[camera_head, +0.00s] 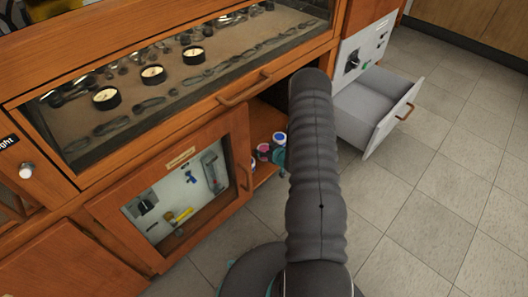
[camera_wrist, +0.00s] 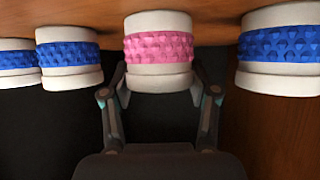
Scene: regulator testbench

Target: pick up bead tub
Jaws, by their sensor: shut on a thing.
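A white bead tub with a pink beaded band (camera_wrist: 158,48) stands in the middle of the wrist view. My gripper (camera_wrist: 160,84) has one finger on each side of this tub and is shut on it. The tub appears still at the wooden shelf surface, in line with its neighbours. In the head view my gripper (camera_head: 279,158) is at the open cabinet, beside small tubs (camera_head: 263,148), partly hidden by my arm.
Blue-banded tubs stand on the left (camera_wrist: 67,50) and right (camera_wrist: 280,45) of the pink one. The cabinet's glazed door (camera_head: 178,200) stands open on the left. A grey drawer (camera_head: 375,105) is pulled out on the right. The tiled floor (camera_head: 430,200) is clear.

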